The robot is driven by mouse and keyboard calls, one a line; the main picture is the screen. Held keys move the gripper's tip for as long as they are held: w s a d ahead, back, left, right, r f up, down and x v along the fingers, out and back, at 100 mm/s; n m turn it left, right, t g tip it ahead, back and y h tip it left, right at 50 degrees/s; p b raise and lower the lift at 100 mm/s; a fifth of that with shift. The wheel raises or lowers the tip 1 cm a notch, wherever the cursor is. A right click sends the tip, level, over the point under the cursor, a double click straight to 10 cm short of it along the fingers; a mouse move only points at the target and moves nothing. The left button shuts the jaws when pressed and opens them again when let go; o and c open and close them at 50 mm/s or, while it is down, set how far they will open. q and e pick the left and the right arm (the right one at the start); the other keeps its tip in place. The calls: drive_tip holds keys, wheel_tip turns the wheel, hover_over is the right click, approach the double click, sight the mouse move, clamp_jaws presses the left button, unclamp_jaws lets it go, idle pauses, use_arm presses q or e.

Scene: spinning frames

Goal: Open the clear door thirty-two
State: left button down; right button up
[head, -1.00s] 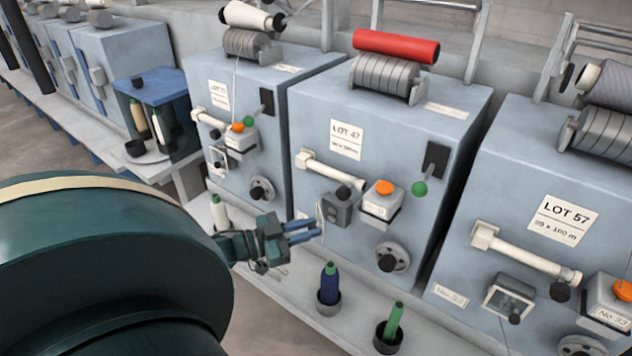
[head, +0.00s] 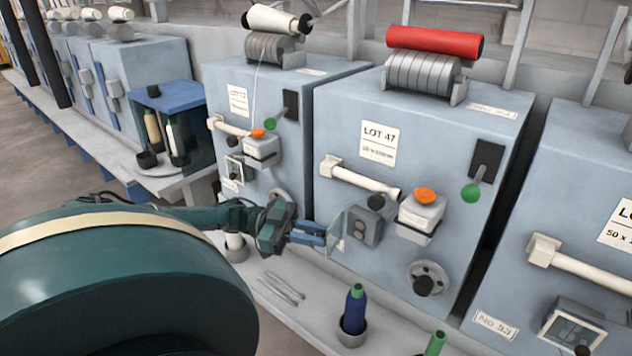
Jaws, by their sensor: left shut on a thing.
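The clear door (head: 336,231) is a small see-through pane on the front of the middle blue-grey machine marked LOT 47. It stands swung out to the left of a small grey box (head: 367,227) with dark round parts, whose front is uncovered. My left gripper (head: 322,232) reaches in from the left, with its blue fingers shut on the pane's edge. The fingers partly cover the pane. I cannot read a number thirty-two on this machine. My right gripper is not in view.
A white bar handle (head: 358,181) and an orange-topped white box (head: 421,215) sit close to the door. A blue bobbin (head: 354,311) stands in a cup on the ledge below. Two thin metal tools (head: 283,287) lie there. A blue-topped clear case (head: 167,97) stands left.

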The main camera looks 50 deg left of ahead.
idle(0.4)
use_arm(q)
drive_tip(key=c, duration=1.4)
unclamp_jaws()
drive_tip(key=shift+o, duration=0.2)
drive_tip(key=b+v, duration=0.1)
drive_tip(key=v, duration=1.2)
drive_tip(key=shift+w+a, duration=0.15)
